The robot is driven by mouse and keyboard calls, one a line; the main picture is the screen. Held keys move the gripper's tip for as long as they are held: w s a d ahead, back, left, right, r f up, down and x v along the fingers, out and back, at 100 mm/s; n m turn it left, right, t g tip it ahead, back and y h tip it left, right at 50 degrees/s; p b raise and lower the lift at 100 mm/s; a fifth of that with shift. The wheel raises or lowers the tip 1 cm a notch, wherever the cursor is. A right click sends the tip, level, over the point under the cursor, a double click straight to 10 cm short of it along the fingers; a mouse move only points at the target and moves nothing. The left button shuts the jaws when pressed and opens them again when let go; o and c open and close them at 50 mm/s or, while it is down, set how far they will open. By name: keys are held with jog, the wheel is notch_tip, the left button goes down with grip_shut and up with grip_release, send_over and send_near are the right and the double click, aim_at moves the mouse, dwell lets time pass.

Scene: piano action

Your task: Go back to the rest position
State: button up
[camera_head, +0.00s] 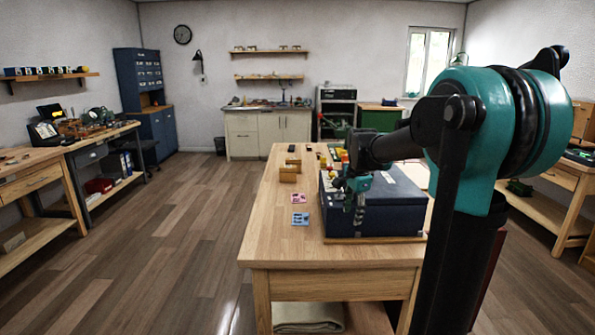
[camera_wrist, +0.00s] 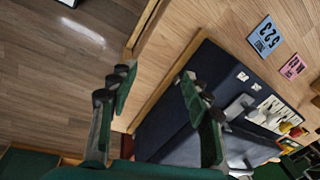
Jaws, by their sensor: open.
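My gripper (camera_head: 352,195) is at the end of my teal and black arm, which reaches forward over the wooden workbench (camera_head: 275,238). In the head view it hangs at the near left part of a dark blue case (camera_head: 385,215). In the wrist view my gripper (camera_wrist: 156,82) has its two fingers spread apart, with nothing between them. The case (camera_wrist: 205,75) lies behind and beside the right finger; the floor and bench edge show behind the left one. I cannot tell whether a finger touches the case.
A blue card (camera_head: 300,218) and a pink card (camera_head: 298,198) lie left of the case. Small wooden blocks (camera_head: 290,171) stand farther back. Side benches (camera_head: 95,135) line the left wall. The floor (camera_head: 190,220) left of the workbench is clear.

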jog(key=s+f+n+t, duration=0.1)
jog(key=s+f+n, duration=0.6)
jog(key=s, duration=0.5)
jog(key=s+d+f+n+t, duration=0.1)
jog(key=s+f+n, duration=0.6)
jog(key=s+f, duration=0.3)
jog(key=s, duration=0.3)
jog(key=shift+s+d+f, duration=0.15)
jog(key=shift+s+f, duration=0.05)
jog(key=shift+s, duration=0.05)
jog(key=shift+w, duration=0.15)
